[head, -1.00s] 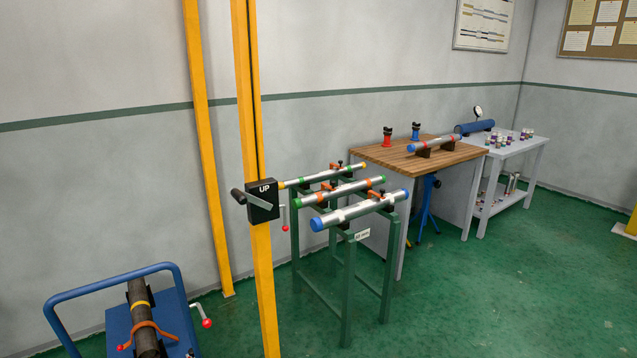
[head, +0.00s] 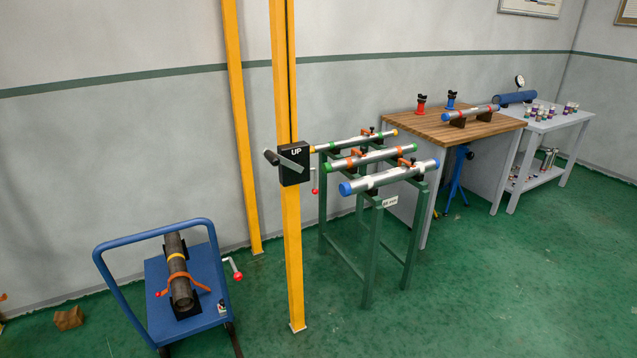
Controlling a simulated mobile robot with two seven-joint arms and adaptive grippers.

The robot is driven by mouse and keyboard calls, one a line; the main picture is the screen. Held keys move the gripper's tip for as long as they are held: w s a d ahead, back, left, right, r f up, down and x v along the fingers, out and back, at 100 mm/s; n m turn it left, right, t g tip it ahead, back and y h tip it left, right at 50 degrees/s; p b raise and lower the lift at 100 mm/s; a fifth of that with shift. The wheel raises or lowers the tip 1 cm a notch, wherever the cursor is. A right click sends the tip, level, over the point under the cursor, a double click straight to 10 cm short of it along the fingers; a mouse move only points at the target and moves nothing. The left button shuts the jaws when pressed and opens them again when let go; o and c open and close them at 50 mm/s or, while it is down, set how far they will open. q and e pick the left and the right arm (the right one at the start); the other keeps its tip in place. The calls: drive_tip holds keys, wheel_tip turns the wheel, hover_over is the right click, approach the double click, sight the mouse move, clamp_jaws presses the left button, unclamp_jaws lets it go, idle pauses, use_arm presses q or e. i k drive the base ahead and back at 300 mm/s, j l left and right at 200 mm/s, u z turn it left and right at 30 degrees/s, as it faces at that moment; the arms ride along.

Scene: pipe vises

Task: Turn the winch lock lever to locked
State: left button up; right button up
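The winch is a black box (head: 293,165) marked "UP", mounted on a yellow post left of the picture's middle. A grey crank (head: 288,161) with a dark grip sticks out from its front toward the left. A small lever with a red knob (head: 314,190) hangs down at the box's right side and looks like the lock lever. I cannot tell from here whether its position is locked. Neither of my grippers is in view.
A blue cart (head: 194,333) with a strapped dark pipe (head: 179,272) and a red-knobbed lever (head: 237,275) stands left of the post. A green rack (head: 368,262) with several pipes stands right of it. A wooden bench (head: 430,122) is behind. Green floor is open at front right.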

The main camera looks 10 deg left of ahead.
sight(316, 191)
drive_tip(key=i+z, duration=0.25)
drive_tip(key=i, duration=0.5)
drive_tip(key=i+z, duration=0.25)
drive_tip(key=i, duration=0.55)
